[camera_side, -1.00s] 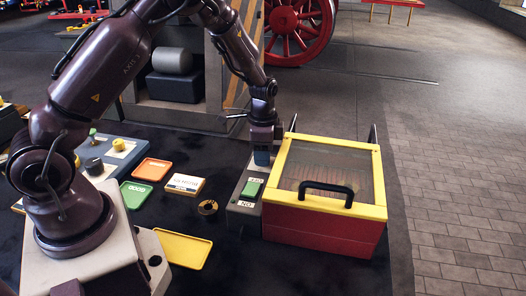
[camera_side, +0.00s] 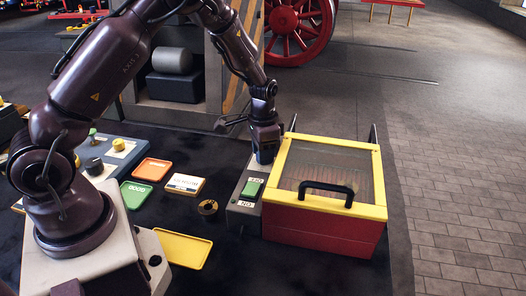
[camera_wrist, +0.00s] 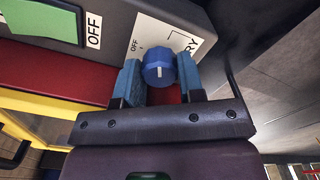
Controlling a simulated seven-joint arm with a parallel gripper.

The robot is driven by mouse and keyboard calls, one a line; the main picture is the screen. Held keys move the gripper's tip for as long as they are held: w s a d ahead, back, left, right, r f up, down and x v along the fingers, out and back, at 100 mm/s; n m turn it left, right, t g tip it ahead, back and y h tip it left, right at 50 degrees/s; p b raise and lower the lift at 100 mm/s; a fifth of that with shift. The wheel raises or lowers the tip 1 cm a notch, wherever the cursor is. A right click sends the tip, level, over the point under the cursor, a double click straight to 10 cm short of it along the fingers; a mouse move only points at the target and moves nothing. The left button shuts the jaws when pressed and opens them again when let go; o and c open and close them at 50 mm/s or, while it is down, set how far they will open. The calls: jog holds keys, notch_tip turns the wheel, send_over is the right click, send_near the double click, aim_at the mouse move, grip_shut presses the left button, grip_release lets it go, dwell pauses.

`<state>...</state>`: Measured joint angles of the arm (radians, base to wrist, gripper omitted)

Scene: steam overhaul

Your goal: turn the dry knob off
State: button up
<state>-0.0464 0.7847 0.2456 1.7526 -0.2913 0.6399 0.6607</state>
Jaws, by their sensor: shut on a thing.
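The dry knob (camera_wrist: 158,68) is blue and round, with a short white mark on its face, in the wrist view. It sits on a white label plate (camera_wrist: 165,38) reading OFF on the left and DRY on the right. My gripper (camera_wrist: 160,80) has a blue-padded finger on either side of the knob and is shut on it. In the side view my gripper (camera_side: 266,152) points down at the far end of the grey control box (camera_side: 243,222), and the knob is hidden there. The green rocker switch (camera_side: 253,188) sits nearer, between its OFF and ON labels.
A red and yellow box (camera_side: 320,237) with a clear lid and black handle stands against the control box's right side. A brown ring (camera_side: 208,208), a yellow tray (camera_side: 183,250) and a white label block (camera_side: 185,184) lie to the left. The dark mat in front is clear.

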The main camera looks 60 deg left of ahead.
jog(key=n, duration=0.6)
jog(key=shift+r+n, duration=0.1)
jog(key=shift+n, duration=0.2)
jog(key=n, duration=0.6)
jog(key=shift+n, duration=0.4)
jog(key=o, duration=0.9)
jog(key=shift+r, duration=4)
